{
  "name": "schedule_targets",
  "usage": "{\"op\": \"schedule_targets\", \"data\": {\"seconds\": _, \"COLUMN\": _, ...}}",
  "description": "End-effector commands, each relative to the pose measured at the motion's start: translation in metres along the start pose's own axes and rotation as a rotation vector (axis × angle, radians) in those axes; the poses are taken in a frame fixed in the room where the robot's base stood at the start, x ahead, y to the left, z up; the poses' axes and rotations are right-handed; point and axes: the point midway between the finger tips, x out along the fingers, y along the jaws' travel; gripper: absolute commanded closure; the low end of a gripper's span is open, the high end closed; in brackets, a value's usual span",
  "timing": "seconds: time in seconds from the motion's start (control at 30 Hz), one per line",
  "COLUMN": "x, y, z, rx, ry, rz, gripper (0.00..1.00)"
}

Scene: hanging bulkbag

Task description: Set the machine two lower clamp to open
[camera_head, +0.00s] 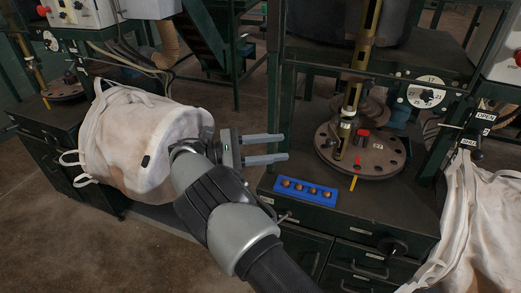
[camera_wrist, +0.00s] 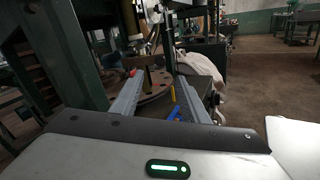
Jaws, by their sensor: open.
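My gripper (camera_head: 284,147) is open and empty, its two fingers pointing right toward the middle machine. It also shows in the wrist view (camera_wrist: 159,77), with the fingers apart on either side of the machine's round plate. At the right edge of the head view, small white labels that seem to read OPEN (camera_head: 486,117) sit on the green post, one above the other. A dark knob or lever (camera_head: 476,153) is beside the lower label, above a white bag. My gripper is well to the left of it and touches nothing. I cannot tell which machine is number two.
The middle machine has a round holed plate (camera_head: 382,155), a numbered dial (camera_head: 428,94) and a blue tray (camera_head: 304,191) on its cabinet. White bags hang at left (camera_head: 125,140) and right (camera_head: 480,215). A green post (camera_head: 272,80) stands near my gripper. Brown floor lies in front.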

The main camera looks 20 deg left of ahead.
Motion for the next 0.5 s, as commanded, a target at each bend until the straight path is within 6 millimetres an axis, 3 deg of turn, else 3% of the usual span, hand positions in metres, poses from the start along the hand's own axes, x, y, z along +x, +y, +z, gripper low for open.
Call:
{"op": "schedule_targets", "data": {"seconds": 0.2, "x": -0.033, "y": 0.000, "z": -0.002, "rx": 0.001, "ry": 0.001, "rz": 0.001, "gripper": 0.59}}
{"op": "schedule_targets", "data": {"seconds": 0.5, "x": -0.042, "y": 0.000, "z": 0.000, "rx": -0.001, "ry": 0.001, "rz": -0.001, "gripper": 0.59}}
